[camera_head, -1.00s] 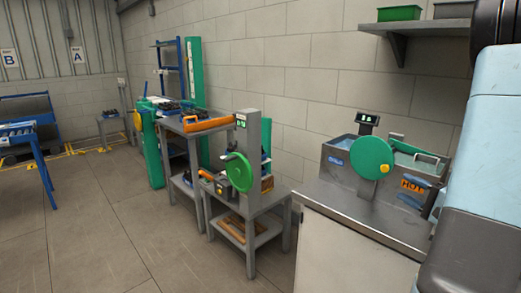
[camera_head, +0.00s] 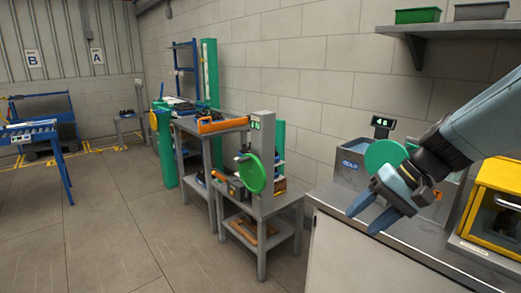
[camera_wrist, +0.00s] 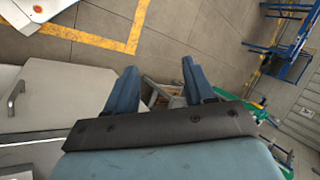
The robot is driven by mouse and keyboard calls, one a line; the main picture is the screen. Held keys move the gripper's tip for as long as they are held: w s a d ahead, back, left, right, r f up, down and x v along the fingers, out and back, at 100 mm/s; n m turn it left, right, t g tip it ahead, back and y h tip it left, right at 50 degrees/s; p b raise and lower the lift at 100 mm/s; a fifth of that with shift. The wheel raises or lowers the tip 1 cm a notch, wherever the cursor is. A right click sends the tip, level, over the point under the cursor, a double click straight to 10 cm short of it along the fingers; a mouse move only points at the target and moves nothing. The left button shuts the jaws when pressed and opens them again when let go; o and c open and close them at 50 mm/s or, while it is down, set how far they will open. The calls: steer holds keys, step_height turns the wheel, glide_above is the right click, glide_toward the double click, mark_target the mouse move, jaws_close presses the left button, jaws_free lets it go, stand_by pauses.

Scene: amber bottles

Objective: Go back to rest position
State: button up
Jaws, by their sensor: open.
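My gripper (camera_head: 366,212) hangs in the air at the right of the head view, in front of the steel counter with the cold bath. Its two blue fingers are apart with nothing between them. In the wrist view my gripper (camera_wrist: 158,78) also shows open and empty, with floor and a bench beyond it. My arm reaches in from the right edge of the head view. No amber bottle can be made out in either view.
The steel counter (camera_head: 345,205) holds a bath with a green disc (camera_head: 383,155) and a yellow-framed box (camera_head: 497,200). A bench (camera_head: 268,207) with a green wheel (camera_head: 251,174) stands left of it. Shelf (camera_head: 440,27) is above. Floor (camera_head: 120,215) at left is clear.

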steer(key=s+d+r+n+t+h, duration=0.1)
steer(key=s+r+n+t+h, duration=0.1)
steer(key=r+h, duration=0.4)
steer(key=shift+s+d+n+t+h, duration=0.3)
steer(key=shift+s+t+h, duration=0.1)
steer(key=shift+s+t, duration=0.55)
